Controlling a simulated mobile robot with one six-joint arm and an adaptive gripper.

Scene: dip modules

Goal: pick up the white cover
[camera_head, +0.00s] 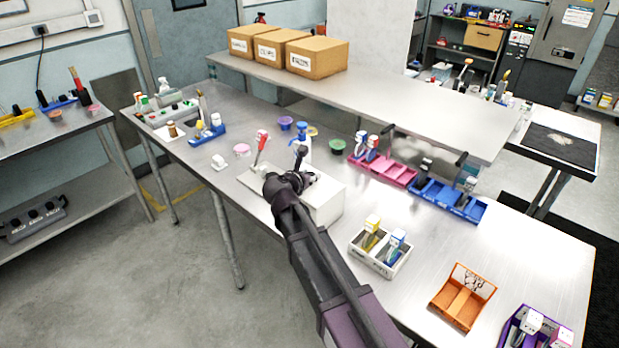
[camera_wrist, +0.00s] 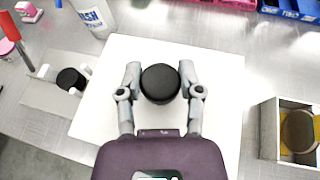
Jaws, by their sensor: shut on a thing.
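The white cover (camera_wrist: 105,105) is a flat white panel with a round black knob (camera_wrist: 160,83) on top, seen in the wrist view. My gripper (camera_wrist: 160,80) is shut on the knob, one finger on each side of it. In the head view my gripper (camera_head: 287,183) is over the white box-like block (camera_head: 325,203) on the table and hides part of it. I cannot tell whether the cover rests on something or is lifted.
A white base with a black round part (camera_wrist: 72,80) is left of the cover. A white two-slot tray (camera_head: 365,262) and an orange tray (camera_head: 455,310) lie to the right. Pink bins (camera_head: 383,170) and blue bins (camera_head: 450,197) line the back.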

